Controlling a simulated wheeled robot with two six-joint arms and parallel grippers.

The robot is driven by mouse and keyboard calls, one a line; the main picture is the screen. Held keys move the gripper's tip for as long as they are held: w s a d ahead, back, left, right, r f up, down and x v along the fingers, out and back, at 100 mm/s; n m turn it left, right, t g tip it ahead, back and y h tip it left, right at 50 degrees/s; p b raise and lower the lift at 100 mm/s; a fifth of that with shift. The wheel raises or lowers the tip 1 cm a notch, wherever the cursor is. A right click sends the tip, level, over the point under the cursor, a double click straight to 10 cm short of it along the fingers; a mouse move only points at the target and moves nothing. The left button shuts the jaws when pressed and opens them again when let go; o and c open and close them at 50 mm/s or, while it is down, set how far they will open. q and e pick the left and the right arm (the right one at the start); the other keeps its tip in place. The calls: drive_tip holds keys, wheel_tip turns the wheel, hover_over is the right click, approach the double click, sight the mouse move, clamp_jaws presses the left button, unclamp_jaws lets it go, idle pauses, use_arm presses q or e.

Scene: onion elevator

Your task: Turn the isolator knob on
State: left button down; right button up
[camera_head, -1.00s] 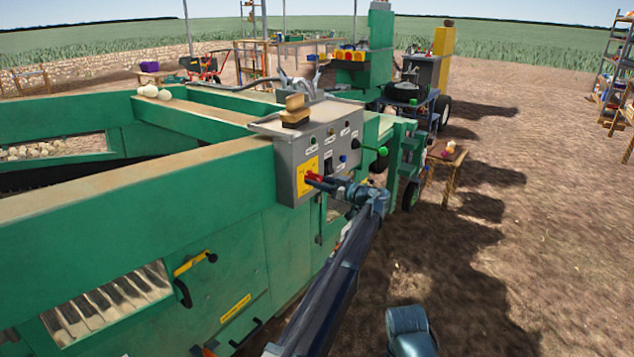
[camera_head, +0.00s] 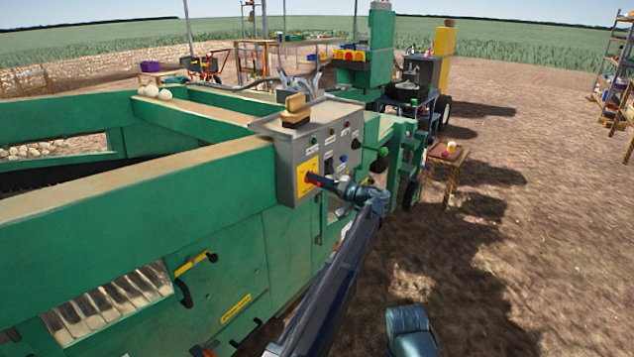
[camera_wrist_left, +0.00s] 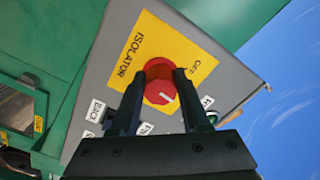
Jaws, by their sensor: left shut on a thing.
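The isolator knob (camera_wrist_left: 158,76) is red and round, on a yellow plate (camera_wrist_left: 135,48) marked ISOLATOR and OFF. A white mark on its face points to the lower right in the left wrist view. In the head view only a little red of the knob (camera_head: 311,179) shows, at the grey control box's left side. My left gripper (camera_head: 317,180) reaches it from the right. In the left wrist view its dark fingers (camera_wrist_left: 159,95) are shut on the knob, one on each side. The lower part of the plate is hidden behind the fingers. My right gripper is not in view.
The grey control box (camera_head: 284,133) carries other small controls, a green button (camera_wrist_left: 212,117) among them, close to the fingers. A brush-like block (camera_head: 295,118) sits on top. The green machine (camera_head: 232,225) fills the left. Open dirt ground (camera_head: 540,220) lies to the right.

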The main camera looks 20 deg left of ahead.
use_arm(q)
drive_tip(key=m, duration=0.3)
drive_tip(key=shift+m, duration=0.3)
drive_tip(key=shift+r+m, duration=0.1)
drive_tip(key=shift+m, duration=1.7)
drive_tip(key=shift+c, duration=1.9)
unclamp_jaws()
drive_tip(key=v, duration=1.3)
drive_tip(key=shift+d, duration=0.4)
drive_tip(key=shift+s, duration=0.1)
